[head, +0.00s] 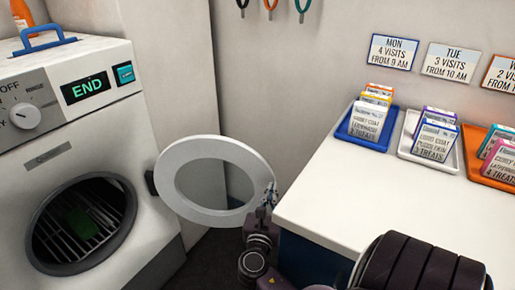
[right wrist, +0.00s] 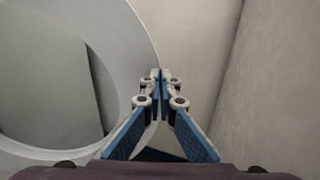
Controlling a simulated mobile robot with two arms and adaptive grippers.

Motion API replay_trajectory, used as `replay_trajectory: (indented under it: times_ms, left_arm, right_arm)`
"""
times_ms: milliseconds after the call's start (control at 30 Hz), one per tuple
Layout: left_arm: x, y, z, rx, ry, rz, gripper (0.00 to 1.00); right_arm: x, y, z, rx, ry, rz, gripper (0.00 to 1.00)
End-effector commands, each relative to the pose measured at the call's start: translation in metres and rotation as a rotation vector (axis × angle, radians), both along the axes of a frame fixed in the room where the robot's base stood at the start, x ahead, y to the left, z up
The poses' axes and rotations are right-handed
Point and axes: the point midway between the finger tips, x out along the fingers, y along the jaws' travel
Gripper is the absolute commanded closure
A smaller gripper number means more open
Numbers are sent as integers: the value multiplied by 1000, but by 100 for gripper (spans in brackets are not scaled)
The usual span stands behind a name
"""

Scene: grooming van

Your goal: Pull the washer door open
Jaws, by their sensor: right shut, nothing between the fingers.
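The white washer (head: 98,140) stands at the left with its display reading END. Its round white door ring (head: 180,208) is swung wide open, hinged at the right side of the dark drum opening (head: 82,228). A green item (head: 82,222) lies inside the drum. My right gripper (head: 268,196) is at the door's right edge, beside the counter corner. In the right wrist view the gripper (right wrist: 160,78) is shut with its fingertips together, and the door ring (right wrist: 130,30) fills the left, close to the fingers. I cannot tell whether they touch. My left gripper is not in view.
A white counter (head: 330,195) stands close to the right of the door. It bears a blue tray (head: 366,143), a white tray (head: 427,158) and an orange tray (head: 478,172) with treat boxes. A blue-handled object (head: 44,38) sits on the washer.

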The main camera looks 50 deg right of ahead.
Motion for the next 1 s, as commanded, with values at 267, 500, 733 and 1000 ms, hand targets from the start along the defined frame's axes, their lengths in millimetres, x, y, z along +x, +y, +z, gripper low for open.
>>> replay_trajectory:
  times_ms: [267, 500, 733, 1000]
  left_arm:
    - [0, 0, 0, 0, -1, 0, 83]
    - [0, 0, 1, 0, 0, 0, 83]
    - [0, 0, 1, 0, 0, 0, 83]
    - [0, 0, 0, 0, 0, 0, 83]
  right_arm:
    - [0, 0, 0, 0, 0, 0, 100]
    - [-12, 21, -2, 3, 2, 1, 100]
    - [-38, 63, -2, 4, 3, 1, 100]
    - [-59, 97, -1, 1, 2, 0, 100]
